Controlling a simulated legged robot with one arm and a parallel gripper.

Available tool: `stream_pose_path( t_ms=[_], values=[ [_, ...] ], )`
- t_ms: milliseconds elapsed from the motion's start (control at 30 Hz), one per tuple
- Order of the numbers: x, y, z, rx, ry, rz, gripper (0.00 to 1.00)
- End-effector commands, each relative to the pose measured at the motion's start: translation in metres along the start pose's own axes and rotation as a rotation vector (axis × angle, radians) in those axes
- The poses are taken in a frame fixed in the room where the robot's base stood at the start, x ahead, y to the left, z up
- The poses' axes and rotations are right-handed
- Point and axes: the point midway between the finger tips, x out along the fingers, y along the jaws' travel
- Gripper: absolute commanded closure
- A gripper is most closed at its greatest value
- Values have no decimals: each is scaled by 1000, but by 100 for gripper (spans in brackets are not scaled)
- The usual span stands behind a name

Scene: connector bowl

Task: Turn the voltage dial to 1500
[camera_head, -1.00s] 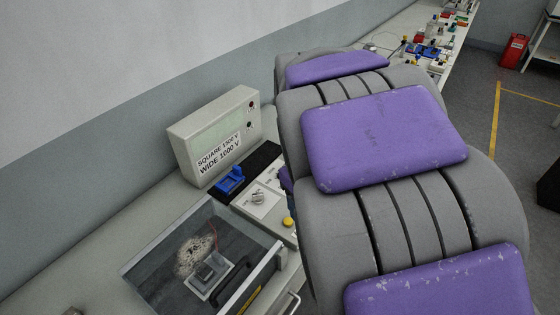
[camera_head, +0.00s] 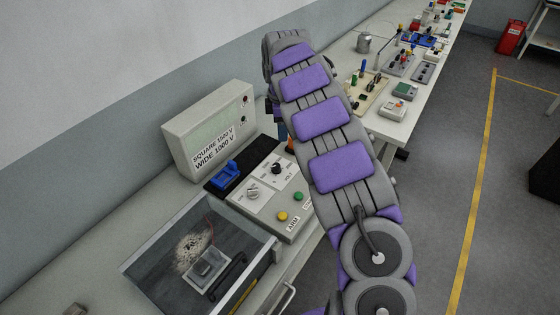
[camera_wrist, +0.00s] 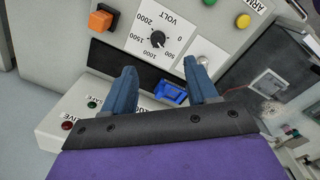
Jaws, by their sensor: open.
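The black voltage dial (camera_wrist: 157,39) sits on a white plate marked VOLT, with 0, 500, 1000, 1500 and 2000 around it. Its pointer seems to face near 500, but the mark is too small to be sure. The dial also shows in the head view (camera_head: 277,168), on the grey control box left of my arm. My gripper (camera_wrist: 163,70) is open and empty in the wrist view. Its two blue fingers straddle the dial's line but their tips stop short of it. In the head view my gripper is mostly hidden behind the arm.
A silver knob (camera_head: 253,192), yellow button (camera_head: 283,216) and green button (camera_head: 298,196) share the panel. A blue connector (camera_head: 225,174) lies by the display box (camera_head: 212,130). A clear-lidded tray (camera_head: 150,262) is in front.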

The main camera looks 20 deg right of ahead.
Motion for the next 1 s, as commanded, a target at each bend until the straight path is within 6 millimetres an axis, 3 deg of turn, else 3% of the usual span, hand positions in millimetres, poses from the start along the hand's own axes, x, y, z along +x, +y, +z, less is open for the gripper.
stream_pose_path(
  t_ms=[167, 367, 1000],
  values=[
    [9, 12, -10, -100, 28, 3, 42],
    [23, 17, -2, -122, 44, 2, 42],
    [144, 14, -12, -121, 38, 0, 42]
  ],
)
